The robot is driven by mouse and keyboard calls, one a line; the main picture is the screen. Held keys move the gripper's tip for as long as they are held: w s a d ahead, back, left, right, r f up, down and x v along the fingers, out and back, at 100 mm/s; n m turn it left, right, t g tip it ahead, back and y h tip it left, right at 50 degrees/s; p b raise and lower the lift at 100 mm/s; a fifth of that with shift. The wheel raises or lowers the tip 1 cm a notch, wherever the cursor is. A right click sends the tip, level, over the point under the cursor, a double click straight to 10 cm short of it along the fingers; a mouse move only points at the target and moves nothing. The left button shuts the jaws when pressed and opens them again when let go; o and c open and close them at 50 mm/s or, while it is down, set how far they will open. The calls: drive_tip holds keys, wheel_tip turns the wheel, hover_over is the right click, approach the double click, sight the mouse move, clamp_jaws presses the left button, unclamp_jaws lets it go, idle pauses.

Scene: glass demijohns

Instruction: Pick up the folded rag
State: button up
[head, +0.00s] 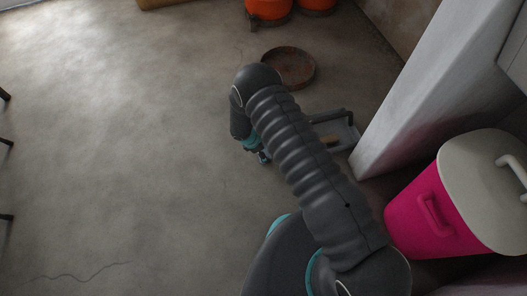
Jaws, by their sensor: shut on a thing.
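My gripper (263,157) is low over the floor near the middle of the head view, at the end of my dark grey arm. Only a small part of it shows below a teal ring; my wrist hides most of it. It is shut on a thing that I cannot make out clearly. I cannot pick out the folded rag for certain anywhere in view.
A grey tray-like frame (350,136) lies right of my gripper, partly behind my arm. A round rusty pan (290,67) lies beyond it. Orange containers (268,10) stand at the back. A pink bin (425,215) with a pale lid stands right.

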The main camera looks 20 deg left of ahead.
sight(265, 151)
drive_tip(key=shift+r, duration=0.45)
drive_tip(key=r, duration=0.3)
drive_tip(key=shift+d+r, duration=0.3)
drive_tip(key=shift+r, duration=0.1)
drive_tip(key=s+d+r, duration=0.3)
drive_tip(key=d+r, duration=0.3)
drive_tip(key=d, duration=0.4)
drive_tip(key=shift+d+r, duration=0.15)
drive_tip(key=shift+d, duration=0.25)
